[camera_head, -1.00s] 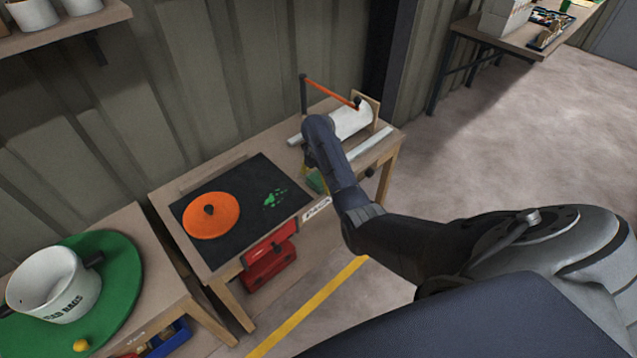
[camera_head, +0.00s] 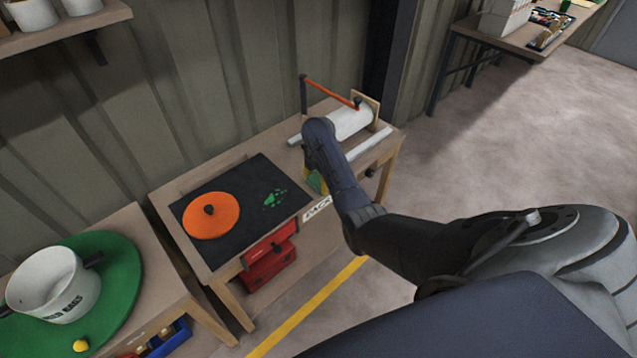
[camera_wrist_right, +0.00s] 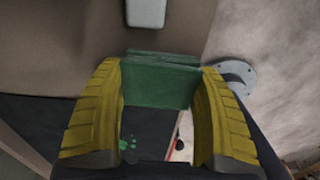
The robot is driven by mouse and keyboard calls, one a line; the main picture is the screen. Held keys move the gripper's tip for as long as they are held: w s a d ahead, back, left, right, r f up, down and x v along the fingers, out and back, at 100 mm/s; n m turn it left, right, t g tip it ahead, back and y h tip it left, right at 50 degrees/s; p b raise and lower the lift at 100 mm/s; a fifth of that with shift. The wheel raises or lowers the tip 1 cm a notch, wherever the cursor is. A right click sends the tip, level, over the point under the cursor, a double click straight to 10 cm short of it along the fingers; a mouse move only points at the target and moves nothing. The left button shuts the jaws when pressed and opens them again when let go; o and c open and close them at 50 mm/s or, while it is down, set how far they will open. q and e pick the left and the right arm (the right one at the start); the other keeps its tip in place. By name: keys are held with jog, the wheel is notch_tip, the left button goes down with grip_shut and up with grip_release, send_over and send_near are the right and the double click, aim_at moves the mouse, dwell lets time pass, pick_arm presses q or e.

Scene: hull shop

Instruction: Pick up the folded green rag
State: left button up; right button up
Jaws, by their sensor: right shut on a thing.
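The folded green rag (camera_wrist_right: 160,84) sits between the two yellow fingers of my right gripper (camera_wrist_right: 161,95) in the right wrist view, with both fingers against its sides. In the head view only a small part of the rag (camera_head: 317,182) shows beside my right arm, near the right side of the workbench (camera_head: 170,200). The arm hides most of the gripper there, and I cannot tell whether the rag touches the bench top. My left gripper is not in view.
A black mat (camera_head: 245,232) with an orange disc (camera_head: 211,215) and green splotches lies left of my gripper. A white roll (camera_head: 350,122) with an orange bar stands behind it. A red box (camera_head: 268,262) is at the front. A white pot (camera_head: 52,285) stands on the left table.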

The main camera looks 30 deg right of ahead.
aim_at(318, 179)
notch_tip(318, 179, up, 20)
dwell(0.8)
